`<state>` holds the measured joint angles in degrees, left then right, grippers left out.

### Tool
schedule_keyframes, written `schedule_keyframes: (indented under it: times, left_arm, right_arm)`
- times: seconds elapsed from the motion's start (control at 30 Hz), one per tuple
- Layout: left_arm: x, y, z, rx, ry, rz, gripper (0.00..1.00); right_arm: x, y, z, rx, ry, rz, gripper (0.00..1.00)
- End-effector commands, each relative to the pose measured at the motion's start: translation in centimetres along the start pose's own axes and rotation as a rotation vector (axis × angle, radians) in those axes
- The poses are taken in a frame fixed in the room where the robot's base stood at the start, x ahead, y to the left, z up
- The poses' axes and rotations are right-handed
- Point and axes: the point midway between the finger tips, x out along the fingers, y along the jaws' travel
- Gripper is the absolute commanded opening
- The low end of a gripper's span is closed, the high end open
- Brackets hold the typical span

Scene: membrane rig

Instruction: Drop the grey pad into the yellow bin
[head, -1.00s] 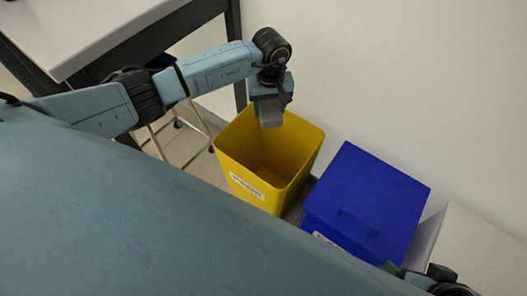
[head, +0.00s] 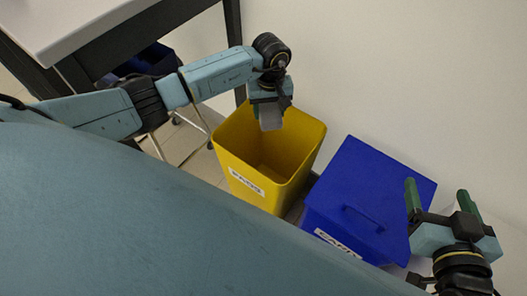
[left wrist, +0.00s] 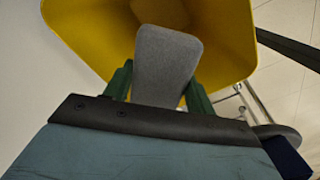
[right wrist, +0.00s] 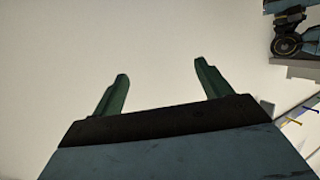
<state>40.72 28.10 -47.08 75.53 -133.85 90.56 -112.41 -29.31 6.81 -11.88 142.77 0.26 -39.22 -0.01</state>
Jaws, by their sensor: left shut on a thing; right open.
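The grey pad (head: 271,117) hangs from my left gripper (head: 268,102), over the far part of the yellow bin's opening. The yellow bin (head: 246,185) stands open on the floor with a white label on its front. In the left wrist view the grey pad (left wrist: 165,62) sits between the green fingers of my left gripper (left wrist: 160,85), with the yellow bin (left wrist: 85,35) beyond it. My right gripper (head: 443,196) is open and empty at the right, beside the blue bin. Its two green fingers also stand apart in the right wrist view (right wrist: 155,85).
A blue bin (head: 365,190) with a closed lid and handle stands right of the yellow bin. A light-topped table (head: 75,25) with dark legs is at upper left, a metal-legged frame (head: 185,145) below it. A pale wall (head: 400,70) is behind.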

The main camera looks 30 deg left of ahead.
Motion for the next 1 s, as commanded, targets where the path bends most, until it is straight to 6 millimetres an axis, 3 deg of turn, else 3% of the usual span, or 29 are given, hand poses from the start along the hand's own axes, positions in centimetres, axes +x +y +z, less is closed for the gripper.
schedule_keyframes:
  times: [0.2, 0.53, 0.57, 0.73, 1.0]
  left_arm:
    - [0.6, 0.0, 0.0, 0.0, 0.0, 0.0, 0.31]
    - [0.6, 0.0, 0.0, 0.0, 0.001, 0.0, 0.31]
    - [0.6, 0.0, 0.0, 0.0, 0.001, 0.0, 0.57]
    - [0.6, 0.0, 0.0, 0.0, 0.0, 0.0, 0.79]
    - [0.6, 0.0, 0.0, 0.0, 0.001, -0.001, 0.81]
  right_arm:
    - [0.1, -0.3, -1.5, 0.001, 0.093, -0.008, 0.77]
    - [0.1, -0.4, -1.9, 0.001, 0.112, -0.009, 0.77]
    - [0.1, -0.4, -1.9, 0.001, 0.111, -0.009, 0.77]
    - [0.1, -0.4, -1.9, 0.001, 0.111, -0.009, 0.77]
    - [0.1, -0.3, -1.9, 0.001, 0.111, -0.009, 0.77]
